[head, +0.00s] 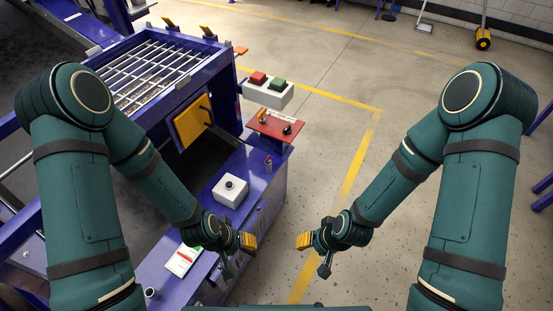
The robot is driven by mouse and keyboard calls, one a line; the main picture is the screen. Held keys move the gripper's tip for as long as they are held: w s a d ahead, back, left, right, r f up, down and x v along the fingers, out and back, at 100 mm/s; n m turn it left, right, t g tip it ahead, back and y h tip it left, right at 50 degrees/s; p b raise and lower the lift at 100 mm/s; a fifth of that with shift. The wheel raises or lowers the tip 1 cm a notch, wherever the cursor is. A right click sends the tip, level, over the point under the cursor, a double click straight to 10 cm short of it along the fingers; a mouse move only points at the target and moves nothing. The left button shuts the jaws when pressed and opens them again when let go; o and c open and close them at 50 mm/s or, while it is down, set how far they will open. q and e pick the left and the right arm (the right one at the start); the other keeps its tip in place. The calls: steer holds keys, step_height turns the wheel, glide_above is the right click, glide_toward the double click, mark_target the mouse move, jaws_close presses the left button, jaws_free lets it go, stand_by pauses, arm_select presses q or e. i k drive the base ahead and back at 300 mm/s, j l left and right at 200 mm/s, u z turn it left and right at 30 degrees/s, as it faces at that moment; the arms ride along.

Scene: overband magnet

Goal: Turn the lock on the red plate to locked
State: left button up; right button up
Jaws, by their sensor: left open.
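The red plate (270,127) sits at the right end of the purple machine bench. It carries a small yellow-orange part (263,115) and a round black knob (287,130). I cannot tell which of these is the lock, or its setting. My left gripper (238,254) is open and empty over the front of the bench, nearer to me than the plate and apart from it. My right gripper (314,255) looks open and empty, above the floor right of the bench.
A white box with red and green buttons (268,92) stands behind the plate. A white box with a black button (230,190) and a small red-topped part (268,162) stand on the bench. A yellow panel (192,122) is at left. Floor right of the bench is clear.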

mark_target(287, 130)
steer(key=k, duration=0.5)
steer(key=i+l+z, duration=0.1)
steer(key=i+l, duration=0.2)
steer(key=i, duration=0.2)
steer(key=i+l+z, duration=0.1)
steer(key=i+l, duration=0.2)
steer(key=i, duration=0.2)
steer(key=i+l+z, duration=0.1)
steer(key=i+l, duration=0.15)
steer(key=i, duration=0.25)
steer(key=i+l+z, duration=0.1)
steer(key=i, duration=0.45)
steer(key=l, duration=0.1)
